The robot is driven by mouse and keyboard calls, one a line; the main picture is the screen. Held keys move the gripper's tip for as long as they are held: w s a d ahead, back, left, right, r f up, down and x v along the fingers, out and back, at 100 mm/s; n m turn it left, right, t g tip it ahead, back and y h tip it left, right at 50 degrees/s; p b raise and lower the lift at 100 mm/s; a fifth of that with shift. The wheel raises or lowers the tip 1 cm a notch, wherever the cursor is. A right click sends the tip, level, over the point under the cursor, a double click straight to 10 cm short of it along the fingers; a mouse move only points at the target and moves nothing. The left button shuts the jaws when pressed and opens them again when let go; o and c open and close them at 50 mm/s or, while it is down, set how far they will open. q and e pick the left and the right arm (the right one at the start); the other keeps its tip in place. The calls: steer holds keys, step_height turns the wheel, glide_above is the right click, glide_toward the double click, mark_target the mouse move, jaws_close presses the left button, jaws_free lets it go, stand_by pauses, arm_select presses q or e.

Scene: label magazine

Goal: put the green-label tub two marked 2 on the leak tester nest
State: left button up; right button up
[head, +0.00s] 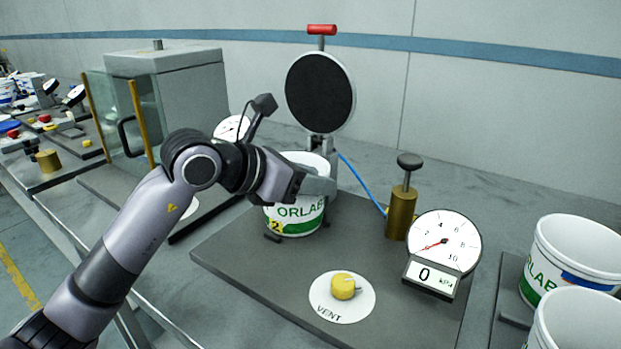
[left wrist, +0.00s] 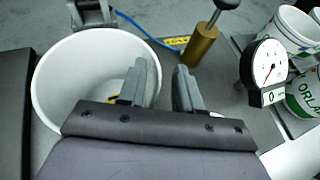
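The white tub with a green label and a yellow mark 2 (head: 290,218) stands upright at the leak tester nest (head: 272,238), under the raised black round lid (head: 320,92). Its open mouth also shows in the left wrist view (left wrist: 75,85). My left gripper (head: 318,180) is at the tub's rim. In the left wrist view its fingers (left wrist: 165,85) are apart, one inside the tub and one outside, with a gap around the wall. The tub's base and most of the nest are partly hidden. My right gripper is not in view.
A brass plunger (head: 401,212), a gauge reading 0 kPa (head: 443,243) and a yellow vent knob (head: 343,287) stand on the tester plate (head: 235,258). More white tubs (head: 575,262) stand at the right. A glass-sided cabinet (head: 180,95) stands behind my left arm.

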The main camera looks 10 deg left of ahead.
arm_select(q)
steer(key=b+v, duration=0.1)
steer(key=v, duration=1.1)
